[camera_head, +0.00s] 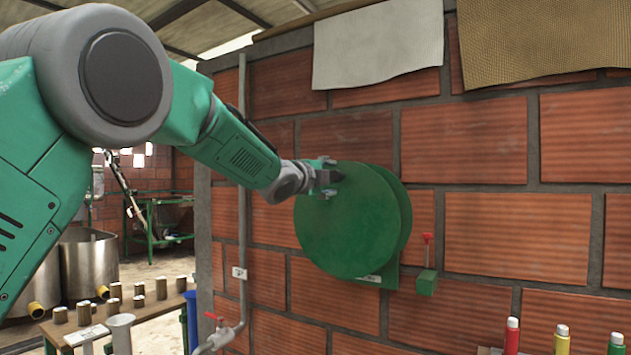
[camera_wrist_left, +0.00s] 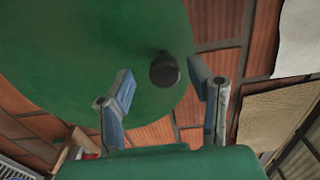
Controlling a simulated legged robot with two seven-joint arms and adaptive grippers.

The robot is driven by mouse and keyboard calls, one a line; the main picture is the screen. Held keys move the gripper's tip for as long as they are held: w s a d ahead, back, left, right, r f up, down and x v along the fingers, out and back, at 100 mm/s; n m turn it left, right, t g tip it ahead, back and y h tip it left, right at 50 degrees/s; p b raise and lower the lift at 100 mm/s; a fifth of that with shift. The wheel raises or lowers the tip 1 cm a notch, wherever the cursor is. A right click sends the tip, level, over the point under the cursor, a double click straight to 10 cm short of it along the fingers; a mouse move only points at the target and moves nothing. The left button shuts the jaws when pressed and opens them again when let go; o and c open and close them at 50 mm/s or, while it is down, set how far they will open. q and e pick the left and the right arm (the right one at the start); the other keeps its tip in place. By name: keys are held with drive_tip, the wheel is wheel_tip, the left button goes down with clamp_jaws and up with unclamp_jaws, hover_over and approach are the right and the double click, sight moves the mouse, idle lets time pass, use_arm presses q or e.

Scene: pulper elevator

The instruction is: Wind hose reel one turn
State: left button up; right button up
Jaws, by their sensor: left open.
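The green hose reel (camera_head: 345,225) is a round disc mounted on the brick wall in the head view. Its face also fills the upper left of the left wrist view (camera_wrist_left: 90,50). A dark round knob, the reel's handle (camera_wrist_left: 164,70), stands out near the disc's edge. My left gripper (camera_head: 330,178) is at the upper part of the disc. In the left wrist view its two fingers (camera_wrist_left: 163,88) are spread, with the knob in the gap between their tips; I see no contact. In the head view the gripper mostly hides the knob. My right gripper is not in view.
A small green box with a red lever (camera_head: 427,265) is right of the reel. A pipe with a red valve (camera_head: 220,328) runs down the wall at left. Several bottles (camera_head: 512,337) stand at lower right. A table with several small cups (camera_head: 85,312) is at lower left.

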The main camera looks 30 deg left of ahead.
use_arm(q)
drive_tip(key=s, duration=0.9)
drive_tip(key=shift+a, duration=0.25)
